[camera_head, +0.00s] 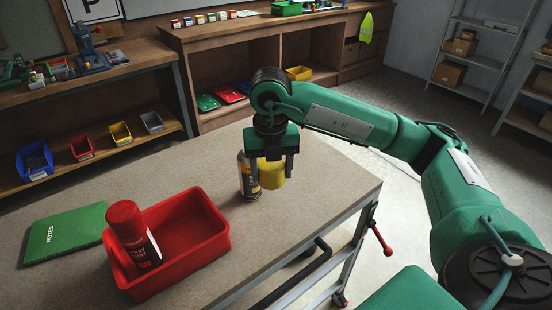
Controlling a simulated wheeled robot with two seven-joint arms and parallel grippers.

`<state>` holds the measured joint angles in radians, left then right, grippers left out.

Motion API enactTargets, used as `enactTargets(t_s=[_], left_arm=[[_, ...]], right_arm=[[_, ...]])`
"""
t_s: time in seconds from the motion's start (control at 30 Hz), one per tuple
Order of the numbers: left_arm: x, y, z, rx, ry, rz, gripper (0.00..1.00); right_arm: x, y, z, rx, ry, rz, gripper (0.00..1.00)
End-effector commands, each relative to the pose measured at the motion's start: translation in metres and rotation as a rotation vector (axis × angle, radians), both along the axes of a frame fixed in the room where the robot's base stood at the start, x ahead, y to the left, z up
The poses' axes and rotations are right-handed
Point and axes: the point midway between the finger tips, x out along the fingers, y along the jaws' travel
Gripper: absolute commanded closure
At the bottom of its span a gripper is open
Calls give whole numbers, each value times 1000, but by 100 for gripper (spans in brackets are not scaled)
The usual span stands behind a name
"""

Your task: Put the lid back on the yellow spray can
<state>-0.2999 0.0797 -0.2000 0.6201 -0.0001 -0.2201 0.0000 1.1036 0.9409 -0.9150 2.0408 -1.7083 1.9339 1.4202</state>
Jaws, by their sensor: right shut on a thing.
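My right gripper (271,168) is shut on a yellow lid (271,177), which hangs between its fingers above the table. A dark spray can with a yellow-orange label (248,184) stands upright on the table (320,190), just left of the lid in the picture. The gripper's left finger covers part of the can. The lid overlaps the can's right side in this view, and I cannot tell whether they touch. My left gripper is not in view.
A red bin (215,248) holds a spray can with a red lid (127,222). A green notebook (62,234) lies at the left. The table's right edge is close to the gripper. Shelves with small bins stand behind. The tabletop behind the red bin is clear.

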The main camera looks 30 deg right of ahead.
Motion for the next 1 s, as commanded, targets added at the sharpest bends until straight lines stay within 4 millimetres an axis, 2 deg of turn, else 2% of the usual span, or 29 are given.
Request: enactTargets(t_s=[1.0], left_arm=[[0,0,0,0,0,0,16]], right_arm=[[-22,47,-84,-11,26,2138,63]])
